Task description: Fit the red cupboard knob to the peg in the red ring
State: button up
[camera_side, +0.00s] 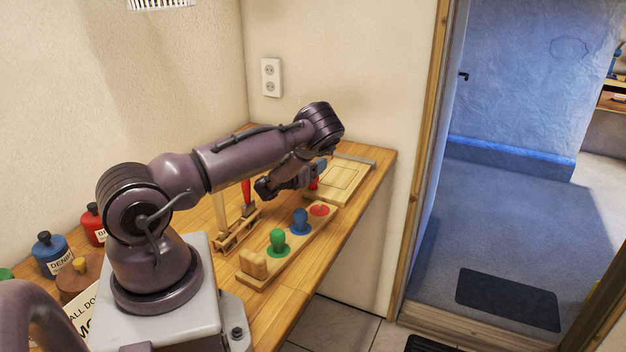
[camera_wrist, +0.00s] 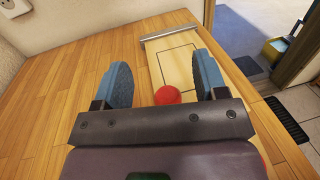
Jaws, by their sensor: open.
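The red cupboard knob (camera_wrist: 167,95) shows between my fingers in the wrist view, at the near end of the pale wooden board; its lower part is hidden by my gripper's body. In the side view a small bit of the knob (camera_side: 315,184) shows below my gripper (camera_side: 318,170). My gripper (camera_wrist: 161,65) is open, with a gap between each blue finger and the knob. The red ring (camera_side: 320,210) lies at the far end of the peg rail (camera_side: 260,269); I cannot make out its peg.
A green knob (camera_side: 278,238) and a blue knob (camera_side: 299,218) stand on the rail, nearer than the red ring. A wooden rack (camera_side: 232,238) with a red-handled tool (camera_side: 246,190) stands left of the rail. The pale board (camera_side: 350,172) has a metal strip (camera_side: 356,161) at its far end.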

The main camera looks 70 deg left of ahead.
notch_tip(320, 180, down, 4)
jog(key=shift+w+a+f, duration=0.15)
jog(key=shift+w+a, duration=0.35)
jog(key=shift+w, duration=0.25)
jog(key=shift+w+a, duration=0.35)
jog(key=shift+w, duration=0.15)
jog(key=c, duration=1)
